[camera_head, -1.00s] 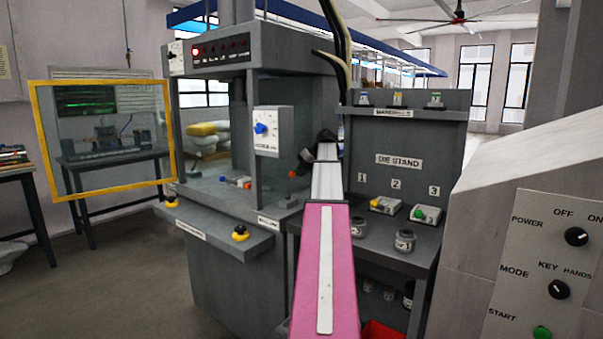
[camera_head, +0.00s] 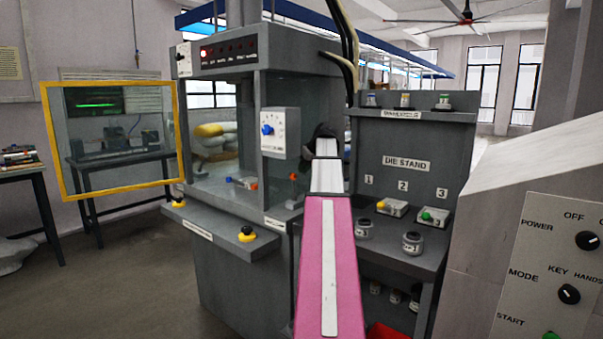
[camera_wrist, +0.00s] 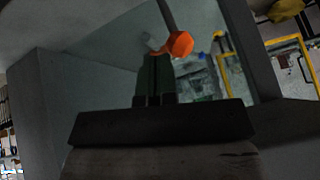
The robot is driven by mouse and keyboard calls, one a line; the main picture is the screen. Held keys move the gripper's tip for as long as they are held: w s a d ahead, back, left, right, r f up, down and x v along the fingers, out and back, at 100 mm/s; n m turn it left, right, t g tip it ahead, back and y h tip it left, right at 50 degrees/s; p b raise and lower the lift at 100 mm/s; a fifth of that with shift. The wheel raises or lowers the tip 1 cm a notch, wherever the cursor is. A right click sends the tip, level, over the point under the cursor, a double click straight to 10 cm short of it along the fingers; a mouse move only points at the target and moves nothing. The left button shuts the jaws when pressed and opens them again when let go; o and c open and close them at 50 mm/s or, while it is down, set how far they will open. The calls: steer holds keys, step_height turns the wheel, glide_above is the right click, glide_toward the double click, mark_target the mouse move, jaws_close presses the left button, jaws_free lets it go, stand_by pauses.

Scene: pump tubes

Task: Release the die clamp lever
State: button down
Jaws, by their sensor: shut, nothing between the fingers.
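The die clamp lever has an orange knob (camera_head: 293,177) and stands inside the grey press, at the right of its work space. In the wrist view the orange knob (camera_wrist: 180,45) sits on a dark rod, just beyond and slightly right of the fingertips. My gripper (camera_wrist: 155,62) is shut and empty; its fingers look close to the knob, but I cannot tell whether they touch it. In the head view the fingers are hidden, and only the dark wrist shows at the end of my pink and white arm. A small die with orange and blue parts (camera_head: 244,182) lies on the press bed.
The press's dial box (camera_head: 279,132) and front post (camera_head: 253,150) stand left of my arm. The die stand (camera_head: 407,165) with dies and jars is close on the right. A yellow-framed guard (camera_head: 112,137) stands open at the left. Floor is clear at front left.

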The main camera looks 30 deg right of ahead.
steer(key=v, duration=0.8)
steer(key=w+d+m+g+y, duration=0.1)
steer(key=w+d+y, duration=0.1)
steer(key=d, duration=0.4)
steer(key=w+a+f, duration=0.3)
steer(key=a+f, duration=0.5)
steer(key=shift+w+f, duration=0.15)
steer(key=shift+w, duration=0.05)
